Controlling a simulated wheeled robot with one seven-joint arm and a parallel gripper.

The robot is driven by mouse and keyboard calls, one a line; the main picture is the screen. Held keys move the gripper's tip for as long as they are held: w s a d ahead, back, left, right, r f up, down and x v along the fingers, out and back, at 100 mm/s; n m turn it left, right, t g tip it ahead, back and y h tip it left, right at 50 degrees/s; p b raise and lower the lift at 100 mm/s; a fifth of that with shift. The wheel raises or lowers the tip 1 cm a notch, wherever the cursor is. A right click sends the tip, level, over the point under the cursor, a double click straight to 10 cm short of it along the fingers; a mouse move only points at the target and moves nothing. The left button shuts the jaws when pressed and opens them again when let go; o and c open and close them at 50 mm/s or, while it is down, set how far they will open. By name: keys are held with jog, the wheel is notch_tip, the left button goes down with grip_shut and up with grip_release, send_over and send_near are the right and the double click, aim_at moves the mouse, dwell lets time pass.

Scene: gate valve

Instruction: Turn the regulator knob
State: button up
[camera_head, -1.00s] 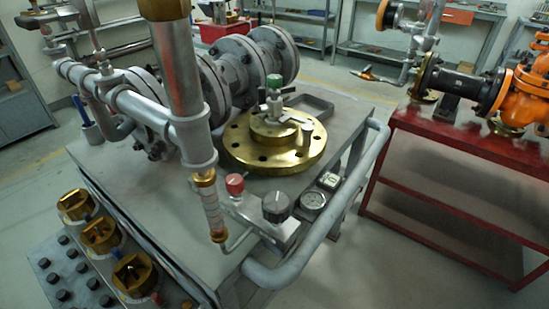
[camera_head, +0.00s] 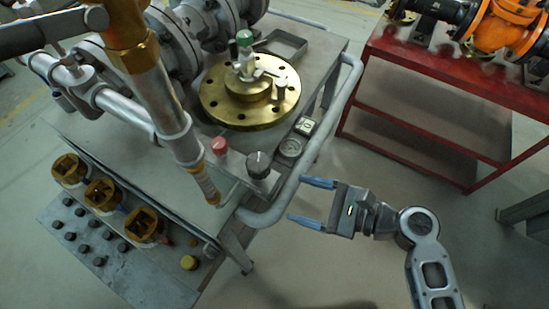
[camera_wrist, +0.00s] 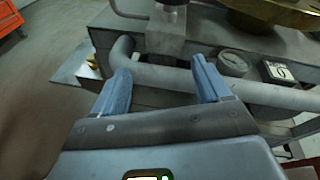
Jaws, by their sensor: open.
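A black round knob (camera_head: 258,165) with a pale pointer line stands on a small metal block at the cart's front right corner. A smaller red knob (camera_head: 219,146) stands left of it; I cannot tell which one is the regulator knob. My gripper (camera_head: 296,200) is open and empty, right of and apart from the black knob, with its blue fingers pointing left across the outside of the cart's rail. In the wrist view, my open fingers (camera_wrist: 160,66) point toward the rail and the metal block (camera_wrist: 165,30); neither knob shows clearly there.
A grey tubular rail (camera_head: 318,140) runs along the cart's edge between my gripper and the knobs. A round gauge (camera_head: 290,148) and a small counter (camera_head: 305,126) sit near it. A thick pipe (camera_head: 165,100) rises left of the knobs. Open floor lies right of the cart, before a red table (camera_head: 420,130).

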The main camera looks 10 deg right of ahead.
aim_at(258, 165)
jog(key=w+r+y, duration=0.1)
jog(key=r, duration=0.1)
jog(key=w+a+r+g+y, duration=0.1)
jog(key=r, duration=0.1)
jog(key=w+r+y, duration=0.1)
jog(key=y, duration=0.1)
jog(key=shift+w+a+r+m+g, duration=0.3)
jog(key=shift+a+r+m, duration=0.05)
jog(key=shift+r+m, duration=0.05)
jog(key=p+x, duration=0.1)
jog(key=x, duration=0.6)
jog(key=shift+w+a, duration=0.15)
jog(key=shift+a, duration=0.15)
jog(key=c, duration=0.9)
jog(key=shift+c, duration=0.2)
